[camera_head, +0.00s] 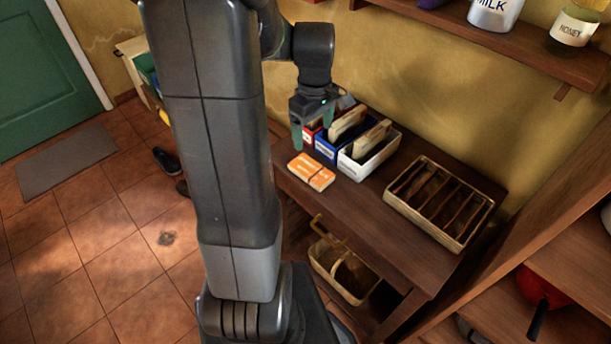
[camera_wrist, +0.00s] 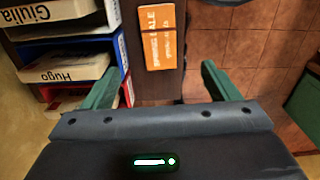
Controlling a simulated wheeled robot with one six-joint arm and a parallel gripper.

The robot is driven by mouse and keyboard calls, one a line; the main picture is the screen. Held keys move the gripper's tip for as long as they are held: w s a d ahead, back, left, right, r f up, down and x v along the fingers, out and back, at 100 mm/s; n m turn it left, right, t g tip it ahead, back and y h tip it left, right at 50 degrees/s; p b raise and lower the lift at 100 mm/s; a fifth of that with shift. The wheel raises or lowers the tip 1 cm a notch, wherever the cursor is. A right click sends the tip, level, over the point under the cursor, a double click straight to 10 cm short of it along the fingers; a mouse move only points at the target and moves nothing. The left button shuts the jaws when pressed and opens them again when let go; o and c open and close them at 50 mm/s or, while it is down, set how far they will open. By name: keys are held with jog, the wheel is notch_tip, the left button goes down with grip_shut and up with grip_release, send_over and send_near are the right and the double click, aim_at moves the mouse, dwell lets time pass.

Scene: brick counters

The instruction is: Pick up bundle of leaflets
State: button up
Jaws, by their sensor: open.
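The bundle of leaflets (camera_head: 311,172) is a small orange stack with a dark band, lying flat near the front edge of the wooden table. In the wrist view the orange bundle (camera_wrist: 165,37) lies ahead of the fingers, with white print on its top. My gripper (camera_head: 312,132) is above the table, behind and over the bundle, near the sorting boxes. Its green fingers (camera_wrist: 161,88) are spread apart with nothing between them. The gripper does not touch the bundle.
A white box (camera_head: 355,168), a blue box (camera_head: 326,150) and a red box stand beside the bundle, holding envelopes. A divided wicker tray (camera_head: 408,207) sits at the right of the table (camera_head: 375,222). A basket (camera_head: 335,280) is below. A shelf (camera_head: 545,58) hangs above.

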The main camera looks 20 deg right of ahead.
send_over(314, 171)
jog(key=f, duration=0.8)
jog(key=shift+w+a+f, duration=0.15)
jog(key=shift+a+f, duration=0.05)
jog(key=shift+f, duration=0.05)
jog(key=shift+d+f, duration=0.15)
jog(key=shift+f, duration=2.45)
jog(key=c, duration=1.1)
